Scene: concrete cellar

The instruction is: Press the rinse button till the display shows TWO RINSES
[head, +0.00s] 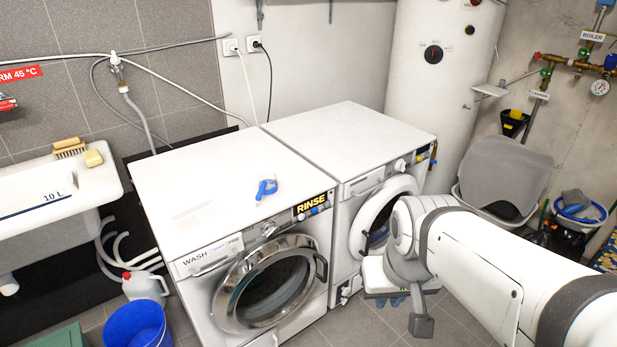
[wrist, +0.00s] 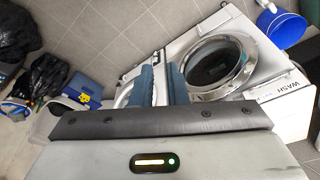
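The front-left washing machine (head: 202,282) is white, with WASH lettering on its panel and a round chrome-rimmed door (head: 268,283). Its dark display (head: 312,201) shows RINSE in yellow letters. Small buttons (head: 312,211) sit just below the display; which is the rinse button I cannot read. A round knob (head: 268,229) sits left of them. My gripper (head: 387,301) points down in front of the second machine, right of and lower than the panel. In the wrist view the two blue fingers (wrist: 160,84) stand apart with a narrow empty gap. The display is not visible there.
A second white machine (head: 352,137) stands right of the first. A blue scoop-like item (head: 265,187) lies on the first machine's top. A blue bucket (head: 137,325) and a white jug (head: 146,286) stand on the floor at left. A boiler tank (head: 436,75) stands behind.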

